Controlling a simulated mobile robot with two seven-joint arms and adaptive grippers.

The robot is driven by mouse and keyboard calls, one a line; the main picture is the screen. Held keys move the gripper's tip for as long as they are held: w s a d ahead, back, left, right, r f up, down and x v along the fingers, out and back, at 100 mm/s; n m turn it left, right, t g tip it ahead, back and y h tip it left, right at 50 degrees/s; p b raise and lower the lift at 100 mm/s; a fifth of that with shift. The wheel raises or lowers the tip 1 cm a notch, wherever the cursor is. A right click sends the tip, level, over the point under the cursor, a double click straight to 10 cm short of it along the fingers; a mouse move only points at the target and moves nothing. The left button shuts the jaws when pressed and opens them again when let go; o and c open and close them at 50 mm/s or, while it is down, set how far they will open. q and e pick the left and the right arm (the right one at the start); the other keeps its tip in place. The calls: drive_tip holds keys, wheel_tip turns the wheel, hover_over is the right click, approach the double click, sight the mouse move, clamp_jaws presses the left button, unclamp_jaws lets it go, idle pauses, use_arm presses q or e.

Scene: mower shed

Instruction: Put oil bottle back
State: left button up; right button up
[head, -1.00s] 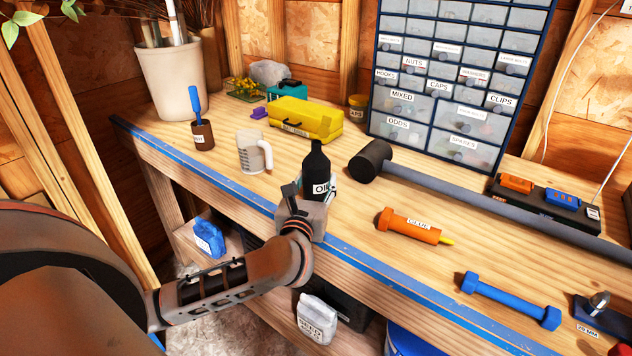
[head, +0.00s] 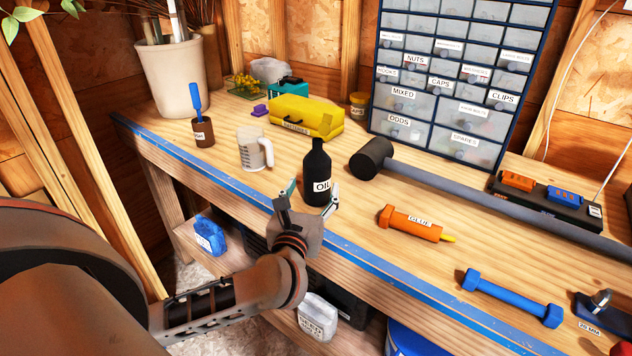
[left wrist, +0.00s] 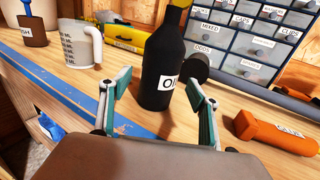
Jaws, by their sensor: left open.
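The black oil bottle (head: 317,170) with a white OIL label stands upright on the workbench (head: 230,185), close to its blue front edge. My left gripper (head: 308,201) is open just in front of the bottle, at the bench edge. In the left wrist view the bottle (left wrist: 161,65) stands beyond and between the two spread fingers (left wrist: 160,106), and its top is cut off by the frame. I see no contact between fingers and bottle. My right gripper is not in view.
Left of the bottle stands a measuring jug (head: 254,150). Behind are a yellow case (head: 305,116) and a drawer cabinet (head: 450,80). Right of it lie a black-headed grey bar (head: 440,183), an orange glue tube (head: 411,224) and a blue dumbbell-shaped tool (head: 511,298).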

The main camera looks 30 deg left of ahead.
use_arm(q)
drive_tip(key=v, duration=0.7)
drive_tip(key=shift+b, duration=0.3)
